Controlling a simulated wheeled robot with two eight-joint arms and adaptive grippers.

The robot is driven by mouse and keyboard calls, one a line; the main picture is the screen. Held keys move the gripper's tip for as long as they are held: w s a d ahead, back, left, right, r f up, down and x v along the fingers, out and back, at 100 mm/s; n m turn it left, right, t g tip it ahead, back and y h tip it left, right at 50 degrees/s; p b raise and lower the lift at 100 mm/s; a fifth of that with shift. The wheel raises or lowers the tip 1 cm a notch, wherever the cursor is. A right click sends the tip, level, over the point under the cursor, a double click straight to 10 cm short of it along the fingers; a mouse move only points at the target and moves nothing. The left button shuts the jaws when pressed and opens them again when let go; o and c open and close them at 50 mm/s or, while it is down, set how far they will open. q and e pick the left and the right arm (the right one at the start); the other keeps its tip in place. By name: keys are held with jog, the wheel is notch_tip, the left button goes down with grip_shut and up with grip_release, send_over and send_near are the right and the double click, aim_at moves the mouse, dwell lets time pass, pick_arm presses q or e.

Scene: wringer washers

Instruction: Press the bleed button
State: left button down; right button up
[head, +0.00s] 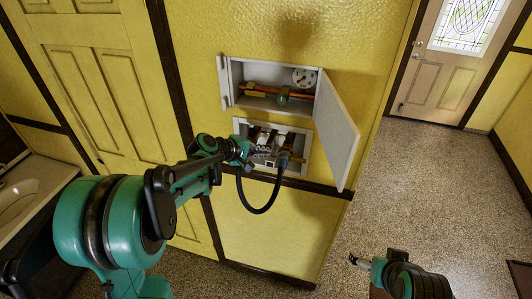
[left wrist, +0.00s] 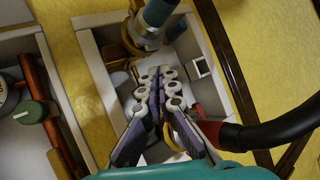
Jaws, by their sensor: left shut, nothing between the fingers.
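My left gripper (head: 264,156) is at the lower wall box (head: 236,126), its fingers pointing into the recess. In the left wrist view, its fingers (left wrist: 160,76) are shut together with nothing between them, in front of the box interior. I cannot make out the bleed button for certain. A small white-framed square (left wrist: 201,67) sits on the box's back, right of the fingertips. The fingers hide part of the recess. My right gripper (head: 357,261) is low at the right, away from the wall; its finger state is unclear.
The upper wall box (head: 236,72) holds a round gauge (head: 304,77), a copper pipe (head: 263,88) and a green knob (head: 282,99). Its door (head: 338,128) stands open to the right. A black hose (head: 262,210) loops below the lower box. Floor at right is clear.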

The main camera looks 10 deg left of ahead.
pick_arm(q)
jog(key=s, duration=0.5)
jog(key=shift+s+a+f, duration=0.1)
jog(key=shift+s+f, duration=0.1)
pick_arm(e)
jog(key=shift+w+f, duration=0.1)
jog(key=shift+w, duration=0.2)
dwell(0.5)
pick_arm(q)
jog(key=s+f+m+g+y+b, duration=0.1)
jog(key=s+f+m+y+b, duration=0.2)
jog(key=s+f+b, duration=0.9)
jog(key=s+f+m+g+y+b, duration=0.1)
jog(key=s+f+m+y+b, duration=0.2)
jog(key=s+f+m+b, duration=0.6)
notch_tip(320, 180, down, 10)
jog(key=s+b, duration=0.2)
jog(key=b, duration=0.6)
jog(key=shift+s+r+y, duration=0.25)
jog(key=shift+s+y, duration=0.15)
pick_arm(e)
notch_tip(320, 180, down, 29)
jog(key=shift+f, duration=0.2)
